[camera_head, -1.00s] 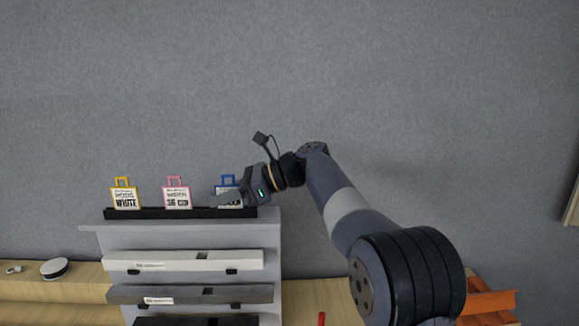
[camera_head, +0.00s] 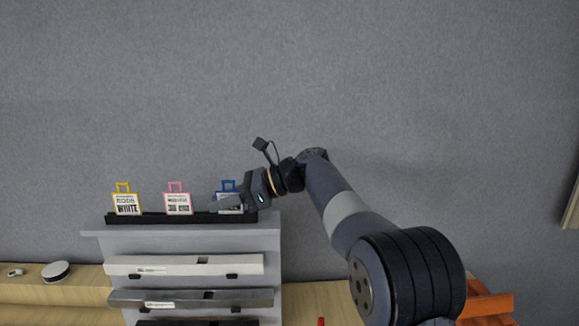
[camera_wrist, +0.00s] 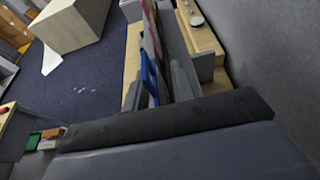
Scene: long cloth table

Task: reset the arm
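My gripper (camera_head: 222,204) is at the right end of a black rail on top of a grey rack, in front of a card with a blue handle (camera_head: 228,185). It hides part of that card. In the wrist view the blue handle (camera_wrist: 149,75) stands right beside a grey finger. The views do not show clearly whether the fingers are apart or closed on the card. My arm reaches in from the lower right.
A yellow-handled card (camera_head: 126,203) and a pink-handled card (camera_head: 178,203) stand on the same black rail (camera_head: 150,218). The rack (camera_head: 110,243) holds long bars below. A round white item (camera_head: 55,271) lies at left. An orange object (camera_head: 487,303) is at lower right. The wall above is bare.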

